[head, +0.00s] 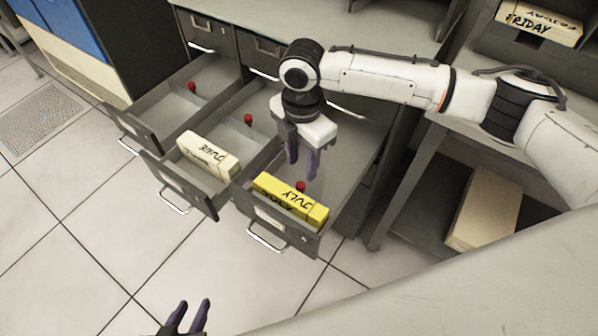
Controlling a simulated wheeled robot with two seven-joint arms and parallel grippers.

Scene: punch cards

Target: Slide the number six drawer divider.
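Three open drawers stand side by side in a grey metal cabinet. Each shows a red knob, likely on a divider: in the left drawer (192,86), the middle drawer (248,119) and the right drawer (300,186). No number six is readable. A cream card block marked JUNE (205,158) lies in the middle drawer, and a yellow one marked JULY (285,200) lies at the front of the right drawer. My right gripper (303,166) points down over the right drawer, behind its red knob, fingers apart and empty. My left gripper (188,318) is at the bottom edge, fingers apart, partly cut off.
A desk with a lower shelf holding a cream block (485,207) stands to the right. A block marked FRIDAY (540,22) sits in a cubby at the top right. Tiled floor (75,220) is clear at the left front.

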